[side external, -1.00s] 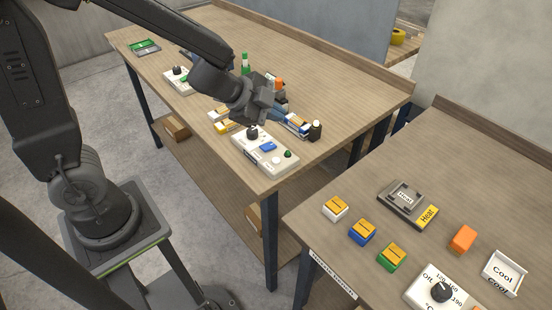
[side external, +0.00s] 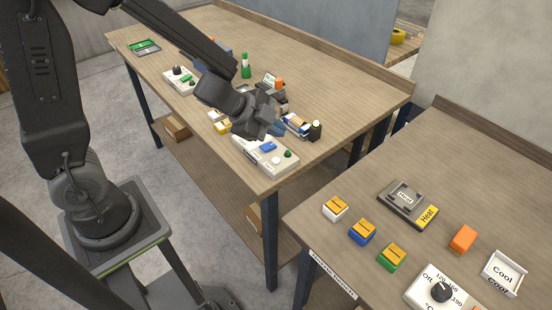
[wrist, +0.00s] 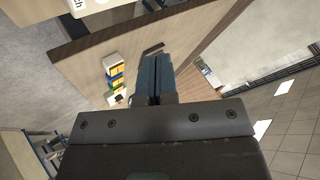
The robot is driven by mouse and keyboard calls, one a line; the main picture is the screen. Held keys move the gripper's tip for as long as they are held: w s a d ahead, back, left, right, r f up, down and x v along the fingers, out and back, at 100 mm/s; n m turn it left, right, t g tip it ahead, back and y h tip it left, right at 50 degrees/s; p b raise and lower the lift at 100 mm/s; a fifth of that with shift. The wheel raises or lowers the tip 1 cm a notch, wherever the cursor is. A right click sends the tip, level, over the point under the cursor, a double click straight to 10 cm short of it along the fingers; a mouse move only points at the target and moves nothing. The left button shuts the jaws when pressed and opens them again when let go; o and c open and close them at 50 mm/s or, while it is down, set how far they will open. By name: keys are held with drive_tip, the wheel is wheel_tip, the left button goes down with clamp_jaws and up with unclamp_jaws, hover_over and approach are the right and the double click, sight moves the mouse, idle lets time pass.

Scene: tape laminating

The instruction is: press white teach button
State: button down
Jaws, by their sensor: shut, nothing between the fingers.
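A pale control box (side external: 262,160) sits near the front corner of the long wooden table. Its top carries a round white button (side external: 276,160), a blue button (side external: 267,147) and a dark green knob (side external: 288,154). My gripper (side external: 268,128) is shut and empty, low over the box's back left end, and hides the black knob there. It is apart from the white button, to the left of and behind it. In the wrist view the closed fingers (wrist: 154,78) point up the picture, and part of a white thing with cut-off lettering (wrist: 82,4) shows at the top left.
A blue-and-white box (side external: 296,124) and a dark bottle (side external: 315,131) stand behind the control box. Yellow blocks (side external: 222,127) lie to its left. Another control box (side external: 180,80) is farther back. A second table (side external: 420,160) at right holds coloured blocks and a heater.

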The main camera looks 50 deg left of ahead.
sight(276, 161)
drive_tip(key=shift+f, duration=3.1)
drive_tip(key=shift+f, duration=0.4)
drive_tip(key=shift+f, duration=0.5)
idle(0.5)
drive_tip(key=shift+r, duration=0.95)
drive_tip(key=shift+r, duration=2.5)
